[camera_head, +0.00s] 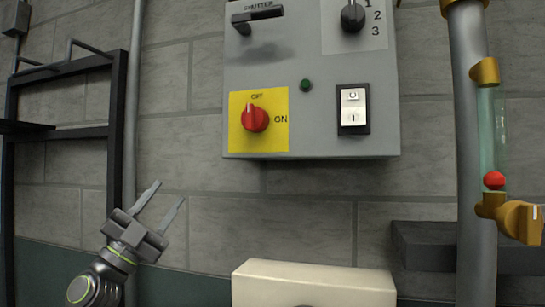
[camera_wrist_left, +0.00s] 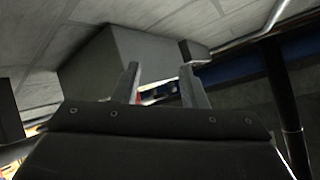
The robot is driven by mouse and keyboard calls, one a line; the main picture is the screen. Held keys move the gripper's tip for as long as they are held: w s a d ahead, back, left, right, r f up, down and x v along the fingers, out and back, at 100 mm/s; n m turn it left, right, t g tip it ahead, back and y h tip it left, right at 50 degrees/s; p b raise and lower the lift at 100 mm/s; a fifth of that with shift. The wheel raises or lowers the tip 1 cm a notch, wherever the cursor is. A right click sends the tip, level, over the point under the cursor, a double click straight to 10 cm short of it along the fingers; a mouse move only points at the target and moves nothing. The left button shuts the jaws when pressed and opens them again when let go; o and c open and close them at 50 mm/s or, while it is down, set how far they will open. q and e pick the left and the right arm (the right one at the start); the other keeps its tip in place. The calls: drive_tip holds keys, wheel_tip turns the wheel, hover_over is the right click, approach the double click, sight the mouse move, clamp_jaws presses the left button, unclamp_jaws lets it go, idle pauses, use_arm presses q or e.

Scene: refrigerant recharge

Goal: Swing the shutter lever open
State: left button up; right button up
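The shutter lever (camera_head: 258,14) is a dark bar under the "SHUTTER" label at the upper left of the grey control box (camera_head: 300,70) in the head view. It lies roughly level, with a dark patch on the panel below it. My left gripper (camera_head: 166,197) is open and empty, below and left of the box and well apart from the lever. In the left wrist view its two fingers (camera_wrist_left: 162,85) stand apart with nothing between them. I cannot pick out the lever in the left wrist view. My right gripper is not in view.
The box also carries a red rotary knob (camera_head: 255,118) on a yellow plate, a black selector knob (camera_head: 353,16), a green button (camera_head: 306,85) and a rocker switch (camera_head: 353,109). A pipe with a sight glass (camera_head: 487,130) stands right. A cream box (camera_head: 312,285) is below. A black rack (camera_head: 62,130) stands left.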

use_arm(q)
drive_tip(key=s+d+r+m+g+h, duration=0.2)
drive_tip(key=s+d+r+m+g, duration=0.15)
drive_tip(key=r+m+g, duration=0.35)
drive_tip(key=s+d+r+m+g+h, duration=0.1)
drive_tip(key=s+d+r+m+g, duration=0.35)
drive_tip(key=r, duration=0.55)
drive_tip(key=y, duration=0.6)
approach(267, 9)
drive_tip(key=shift+n+t, duration=0.25)
drive_tip(key=shift+t, duration=0.1)
drive_tip(key=p+x, duration=0.7)
drive_tip(key=x, duration=0.3)
drive_tip(key=shift+s+d+f, duration=0.1)
drive_tip(key=shift+d+f, duration=0.05)
drive_tip(key=shift+w+d+p, duration=0.25)
drive_tip(key=shift+d+p, duration=0.2)
drive_tip(key=shift+d, duration=0.1)
drive_tip(key=shift+f, duration=0.1)
drive_tip(key=shift+a, duration=0.1)
drive_tip(key=shift+c, duration=0.5)
clamp_jaws()
